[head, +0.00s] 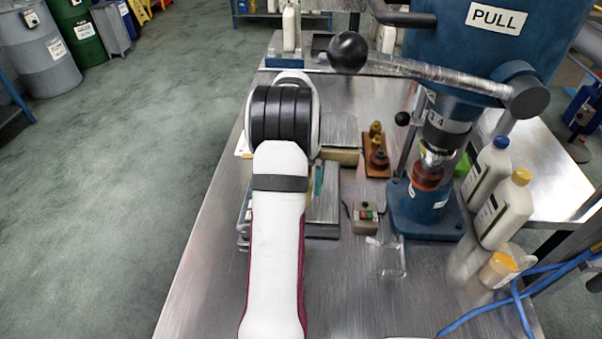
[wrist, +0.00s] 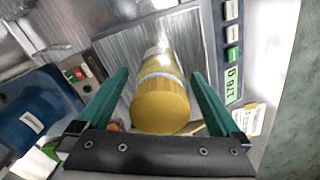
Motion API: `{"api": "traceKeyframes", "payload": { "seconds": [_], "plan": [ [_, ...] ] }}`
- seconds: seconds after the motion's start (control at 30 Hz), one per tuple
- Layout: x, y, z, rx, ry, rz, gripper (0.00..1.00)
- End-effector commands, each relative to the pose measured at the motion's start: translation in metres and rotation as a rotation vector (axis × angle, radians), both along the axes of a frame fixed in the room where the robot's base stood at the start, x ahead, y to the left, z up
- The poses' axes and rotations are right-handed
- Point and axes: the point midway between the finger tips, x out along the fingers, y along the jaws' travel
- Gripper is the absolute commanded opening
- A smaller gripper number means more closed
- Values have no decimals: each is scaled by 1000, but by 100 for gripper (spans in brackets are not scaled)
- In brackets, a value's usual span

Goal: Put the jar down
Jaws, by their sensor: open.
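In the wrist view, a jar (wrist: 160,108) with a ribbed yellow lid stands on the brushed metal plate of a scale (wrist: 124,42). The scale's green display (wrist: 234,84) reads about 176 g. My gripper (wrist: 160,76) is open, with one green finger on each side of the jar. A gap shows between the jar and each finger. In the head view my white arm hides the gripper and this jar. Part of the scale (head: 322,217) shows to the right of my arm.
The blue press (head: 428,212) stands to the right, with a small button box (head: 367,218) in front. The near table surface is mostly clear.

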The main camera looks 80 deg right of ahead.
Motion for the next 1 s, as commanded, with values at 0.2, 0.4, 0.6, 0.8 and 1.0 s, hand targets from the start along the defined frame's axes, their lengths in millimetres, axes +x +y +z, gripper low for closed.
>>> {"api": "traceKeyframes", "payload": {
  "seconds": [0.2, 0.4, 0.6, 0.8, 1.0],
  "plan": [
    [0, -1, 56, -6, 0, 0, 100],
    [0, -1, 103, -4, 1, 0, 100],
    [0, 0, 119, -2, 1, 0, 100],
    [67, 34, 133, 2, -15, 144, 100],
    [219, 257, 159, 37, -70, 730, 100]
  ]
}}
